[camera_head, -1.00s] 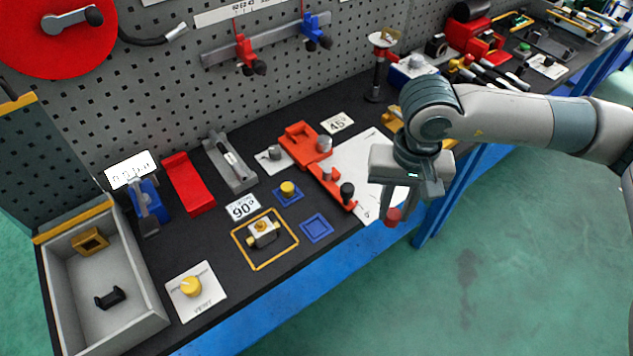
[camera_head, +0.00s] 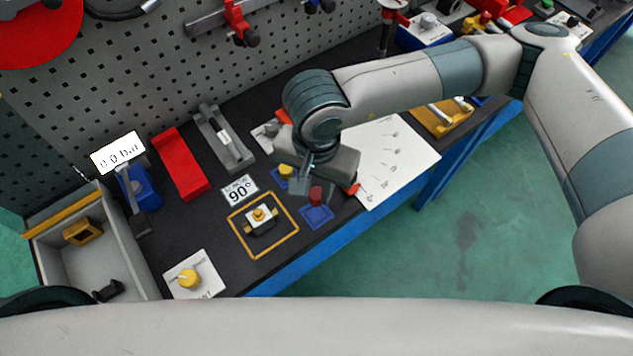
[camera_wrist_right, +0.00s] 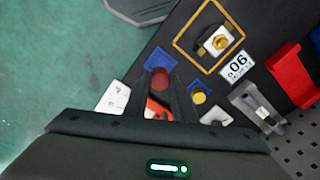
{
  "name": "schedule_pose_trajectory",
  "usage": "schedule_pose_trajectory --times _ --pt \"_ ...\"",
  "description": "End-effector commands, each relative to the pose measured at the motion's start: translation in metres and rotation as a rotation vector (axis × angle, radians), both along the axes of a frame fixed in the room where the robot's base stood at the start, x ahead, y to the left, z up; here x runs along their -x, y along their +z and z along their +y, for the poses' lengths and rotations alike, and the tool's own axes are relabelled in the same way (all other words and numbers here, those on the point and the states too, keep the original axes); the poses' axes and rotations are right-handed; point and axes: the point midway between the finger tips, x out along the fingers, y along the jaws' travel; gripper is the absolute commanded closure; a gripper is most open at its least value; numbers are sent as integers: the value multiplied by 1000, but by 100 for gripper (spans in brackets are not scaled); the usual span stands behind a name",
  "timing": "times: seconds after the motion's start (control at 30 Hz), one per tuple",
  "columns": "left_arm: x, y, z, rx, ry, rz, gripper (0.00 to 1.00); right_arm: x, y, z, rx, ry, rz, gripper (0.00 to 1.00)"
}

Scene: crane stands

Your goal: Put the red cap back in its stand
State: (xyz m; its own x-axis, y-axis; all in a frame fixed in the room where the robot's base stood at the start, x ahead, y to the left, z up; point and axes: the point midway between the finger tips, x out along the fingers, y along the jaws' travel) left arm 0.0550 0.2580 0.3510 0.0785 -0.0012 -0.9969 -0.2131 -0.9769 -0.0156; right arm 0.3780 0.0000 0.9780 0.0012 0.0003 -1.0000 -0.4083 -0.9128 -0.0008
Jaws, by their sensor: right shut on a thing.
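The red cap (camera_head: 316,194) is between the fingertips of my right gripper (camera_head: 311,190), which is shut on it. My left gripper is not in view.
A second blue stand with a yellow cap (camera_head: 286,172) is close behind my right gripper. A yellow square frame (camera_head: 236,231) around a small fitting is to the left. The bench's front edge is near the stand.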

Motion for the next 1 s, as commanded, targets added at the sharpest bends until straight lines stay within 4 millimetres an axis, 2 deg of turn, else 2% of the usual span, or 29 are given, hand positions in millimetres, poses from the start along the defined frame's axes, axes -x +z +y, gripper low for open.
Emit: schedule_pose_trajectory --times 0.4,1.0 --pt "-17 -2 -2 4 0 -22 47 0 -12 0 0 0 1 100" --pt "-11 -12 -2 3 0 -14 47 -1 -53 -1 0 0 0 100"
